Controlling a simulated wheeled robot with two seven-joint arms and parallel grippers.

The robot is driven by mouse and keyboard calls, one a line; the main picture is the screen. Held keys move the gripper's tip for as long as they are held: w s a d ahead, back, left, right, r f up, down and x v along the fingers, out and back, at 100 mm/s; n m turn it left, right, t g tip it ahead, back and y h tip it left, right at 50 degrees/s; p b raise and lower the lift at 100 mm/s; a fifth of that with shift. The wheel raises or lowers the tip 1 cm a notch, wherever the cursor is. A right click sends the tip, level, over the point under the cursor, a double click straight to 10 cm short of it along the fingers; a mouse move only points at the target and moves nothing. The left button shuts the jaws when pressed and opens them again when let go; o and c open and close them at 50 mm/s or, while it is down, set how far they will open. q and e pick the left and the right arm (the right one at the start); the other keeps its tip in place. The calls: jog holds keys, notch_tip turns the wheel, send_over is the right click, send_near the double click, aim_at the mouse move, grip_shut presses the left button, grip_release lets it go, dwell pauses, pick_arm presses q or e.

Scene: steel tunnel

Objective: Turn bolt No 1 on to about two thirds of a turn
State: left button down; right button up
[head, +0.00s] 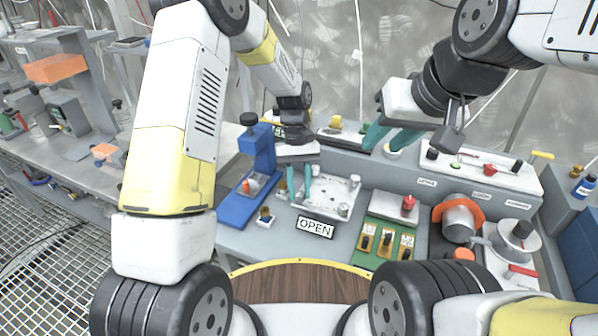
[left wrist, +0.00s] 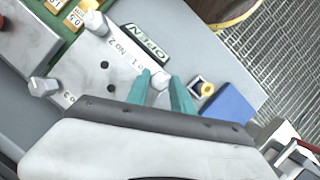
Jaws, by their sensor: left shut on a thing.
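A pale plate (head: 325,193) lies on the bench behind the OPEN sign (head: 315,228); it also shows in the left wrist view (left wrist: 92,62). My left gripper (head: 303,198) points down at the plate's left side. In the left wrist view its teal fingers (left wrist: 161,92) are shut on bolt No 1 (left wrist: 160,81), whose head is partly hidden between them. Bolt No 2 (left wrist: 97,23) and bolt No 3 (left wrist: 43,87) stand on the plate, clear of the fingers. My right gripper (head: 390,138) is open and empty above the back of the bench.
A blue press-like stand (head: 257,165) is close left of my left gripper. A green board with yellow tags (head: 388,235) lies right of the plate. Further right are an orange-collared grey part (head: 459,218) and a panel with knobs (head: 475,168). A wooden surface (head: 300,283) is in front.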

pick_arm(q)
jog(key=m+y, duration=0.1)
jog(key=m, duration=0.3)
jog(key=shift+d+m+y, duration=0.15)
jog(key=shift+m+y, duration=0.15)
jog(key=shift+y, duration=0.1)
jog(key=shift+d+m+t+y, duration=0.1)
jog(key=shift+m+t+y, duration=0.45)
jog(key=shift+m, duration=1.35)
jog(key=c, duration=1.1)
grip_release()
jog(key=v, duration=0.7)
jog(key=shift+w+d+r, duration=0.15)
jog(key=shift+r, duration=0.2)
